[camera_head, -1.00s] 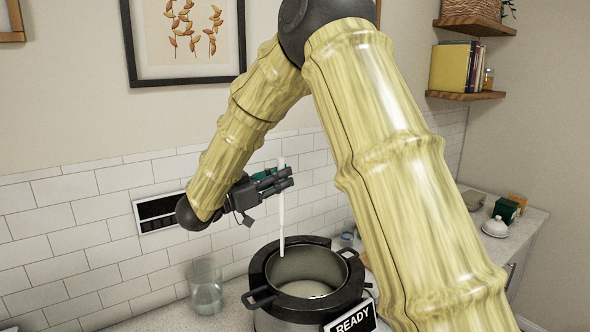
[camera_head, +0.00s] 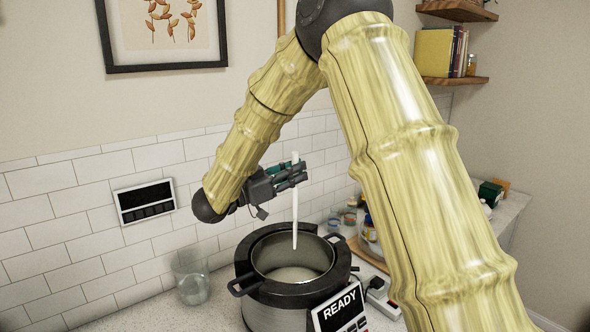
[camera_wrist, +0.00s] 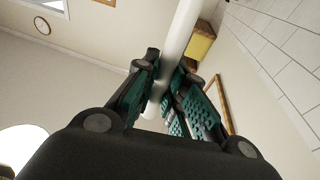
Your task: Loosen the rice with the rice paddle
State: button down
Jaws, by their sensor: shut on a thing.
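My gripper (camera_head: 288,177) is shut on the rice paddle (camera_head: 295,205), a thin white stick held upright above the open rice cooker (camera_head: 265,295). The paddle also shows between my fingers in the wrist view (camera_wrist: 178,50). Its lower end reaches down to about the level of the pot's rim; whether it is inside the pot I cannot tell. Pale rice (camera_head: 293,274) shows at the bottom of the pot. The cooker has black handles and a sign reading READY (camera_head: 341,306) at its front right.
A clear glass (camera_head: 191,280) stands left of the cooker. Several small jars (camera_head: 350,213) and a wooden board (camera_head: 368,252) are behind it to the right. A white power strip (camera_head: 383,300) lies at right. The tiled wall (camera_head: 70,240) is close behind my gripper.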

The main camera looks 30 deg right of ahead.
jog(key=f+b, duration=0.1)
jog(key=f, duration=0.1)
jog(key=f+b, duration=0.1)
jog(key=f, duration=0.1)
jog(key=shift+w+a+f, duration=0.15)
jog(key=shift+w, duration=0.05)
notch_tip(320, 180, down, 4)
jog(key=shift+r+b, duration=0.1)
jog(key=shift+b, duration=1)
notch_tip(320, 180, down, 11)
jog(key=b, duration=0.5)
jog(key=shift+b, duration=0.4)
